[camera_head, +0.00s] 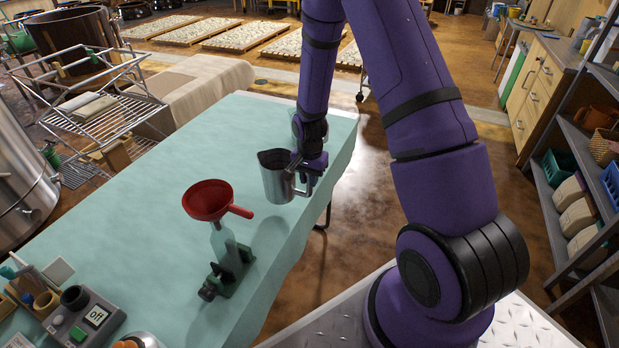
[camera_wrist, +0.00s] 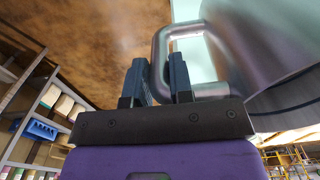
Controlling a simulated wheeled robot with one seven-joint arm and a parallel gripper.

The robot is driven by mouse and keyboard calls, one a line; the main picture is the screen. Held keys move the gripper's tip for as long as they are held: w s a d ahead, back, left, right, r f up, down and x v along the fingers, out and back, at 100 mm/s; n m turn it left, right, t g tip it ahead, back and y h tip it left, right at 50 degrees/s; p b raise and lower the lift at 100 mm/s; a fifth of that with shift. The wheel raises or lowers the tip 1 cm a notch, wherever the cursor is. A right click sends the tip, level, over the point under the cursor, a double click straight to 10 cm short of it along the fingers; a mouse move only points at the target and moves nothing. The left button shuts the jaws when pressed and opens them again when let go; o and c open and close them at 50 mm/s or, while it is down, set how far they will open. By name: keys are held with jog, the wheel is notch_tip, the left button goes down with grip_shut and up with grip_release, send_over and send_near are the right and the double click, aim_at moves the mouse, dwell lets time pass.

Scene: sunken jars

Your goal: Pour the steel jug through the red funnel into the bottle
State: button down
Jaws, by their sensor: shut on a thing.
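The steel jug (camera_head: 280,180) is above the right side of the table, upright or nearly so, to the right of the funnel and a little farther back. My gripper (camera_head: 311,171) is shut on its handle. The wrist view shows the jug's body (camera_wrist: 265,45) and its handle (camera_wrist: 165,50) at the fingers of my gripper (camera_wrist: 158,75). The red funnel (camera_head: 208,200) sits in the mouth of the clear bottle (camera_head: 222,240), its own handle pointing right. The bottle stands in a dark green holder (camera_head: 234,268). The jug's contents are hidden.
The pale green table (camera_head: 150,200) is mostly bare left of the funnel. A control box reading "off" (camera_head: 85,318) and small items lie at the near left. A glass-like vessel (camera_head: 296,125) shows partly behind the jug. A wire rack (camera_head: 100,90) stands left of the table.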

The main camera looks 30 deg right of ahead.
jog(key=c, duration=1.7)
grip_release()
grip_shut()
